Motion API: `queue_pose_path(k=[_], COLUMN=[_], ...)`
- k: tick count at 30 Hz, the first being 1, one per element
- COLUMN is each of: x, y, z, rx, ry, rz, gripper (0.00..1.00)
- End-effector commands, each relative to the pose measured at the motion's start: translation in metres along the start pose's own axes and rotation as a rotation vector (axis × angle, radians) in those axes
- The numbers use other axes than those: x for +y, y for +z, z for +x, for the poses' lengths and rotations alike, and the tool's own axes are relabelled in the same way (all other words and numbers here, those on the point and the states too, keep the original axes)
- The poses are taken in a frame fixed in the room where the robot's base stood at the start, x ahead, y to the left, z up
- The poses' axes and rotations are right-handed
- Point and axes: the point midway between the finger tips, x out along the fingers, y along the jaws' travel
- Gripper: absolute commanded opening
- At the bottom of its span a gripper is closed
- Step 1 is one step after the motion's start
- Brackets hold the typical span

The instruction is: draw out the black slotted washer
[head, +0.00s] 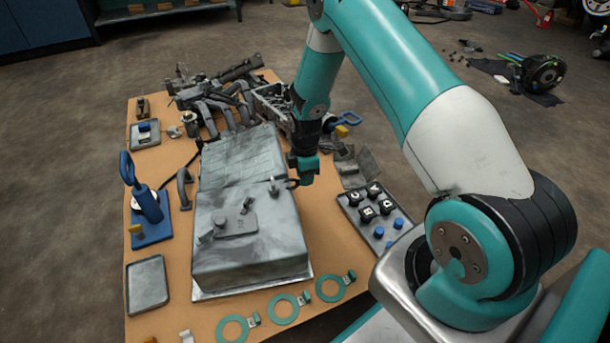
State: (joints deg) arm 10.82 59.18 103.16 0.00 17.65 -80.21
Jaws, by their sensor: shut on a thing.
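My gripper (299,179) hangs from the teal arm at the right side of the grey metal block, near the middle of the picture. It is shut on a small dark curved piece, which looks like the black slotted washer (288,183). The washer reaches left from the jaws over the block's top edge. A small metal stud (273,186) stands at its left end. I cannot tell whether the washer still sits around the stud or is clear of it. The fingertips are small and partly hidden here.
The large grey block (250,255) fills the board's middle. A tray of black and blue knobs (378,228) lies to the right, and teal rings (283,308) lie in front. A blue handled tool (147,200) and an empty grey tray (147,284) are at the left. Grey parts crowd the back.

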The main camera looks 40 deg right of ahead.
Motion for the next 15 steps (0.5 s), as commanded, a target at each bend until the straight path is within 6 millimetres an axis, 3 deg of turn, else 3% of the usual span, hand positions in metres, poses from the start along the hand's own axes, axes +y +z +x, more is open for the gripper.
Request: queue_pose_path(k=[1, 15], x=[0.000, 0.000], y=[0.000, 0.000], z=[-0.009, -0.049], rx=[0.000, 0.000], ry=[0.000, 0.000], rz=[0.000, 0.000], gripper=[0.06, 0.06])
